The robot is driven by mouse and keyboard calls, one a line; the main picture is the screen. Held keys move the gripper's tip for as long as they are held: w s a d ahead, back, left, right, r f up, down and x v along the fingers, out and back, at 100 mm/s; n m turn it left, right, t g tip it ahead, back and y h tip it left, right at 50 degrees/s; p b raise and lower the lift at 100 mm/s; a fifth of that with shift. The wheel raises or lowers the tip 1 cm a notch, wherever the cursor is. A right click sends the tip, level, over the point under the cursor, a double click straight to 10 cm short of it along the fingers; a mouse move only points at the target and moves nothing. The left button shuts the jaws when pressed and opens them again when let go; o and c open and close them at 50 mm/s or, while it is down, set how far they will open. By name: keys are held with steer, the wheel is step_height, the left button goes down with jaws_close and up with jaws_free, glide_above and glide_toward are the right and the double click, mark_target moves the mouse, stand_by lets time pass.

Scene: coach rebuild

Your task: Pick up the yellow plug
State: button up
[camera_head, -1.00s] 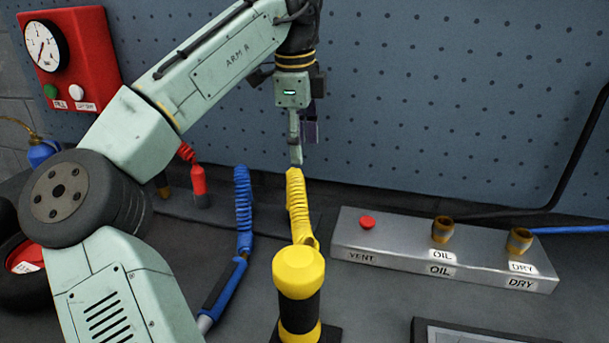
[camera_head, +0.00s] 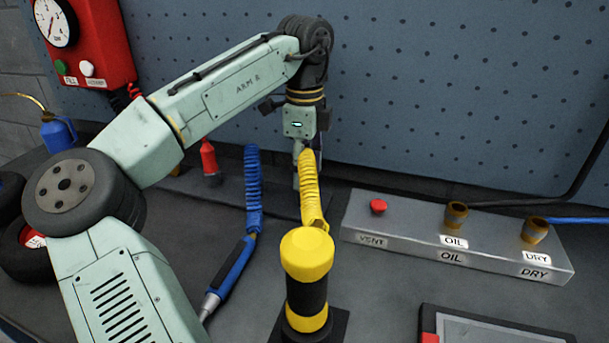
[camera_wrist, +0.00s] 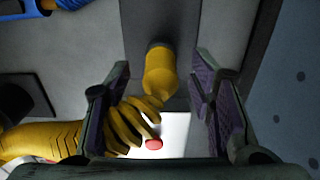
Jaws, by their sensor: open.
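The yellow plug (camera_wrist: 160,72) shows in the wrist view as a short yellow cylinder with a dark end, lying between my open fingers. A yellow coiled hose (camera_wrist: 126,124) runs from it toward the lower left. In the head view the yellow coil (camera_head: 310,188) rises to my gripper (camera_head: 299,176), and the plug itself is hidden there behind the coil and fingers. My gripper points down over the back of the bench, its fingers (camera_wrist: 162,100) on either side of the plug with visible gaps. I cannot tell their exact height relative to it.
A yellow-and-black cylinder (camera_head: 306,258) stands in front. A blue coiled hose with handle (camera_head: 232,268) and a red plug (camera_head: 210,160) are left. A metal box (camera_head: 400,240) with a red button is right. The pegboard (camera_head: 440,90) stands close behind.

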steer(key=shift+f, duration=0.15)
jaws_close()
stand_by(0.6)
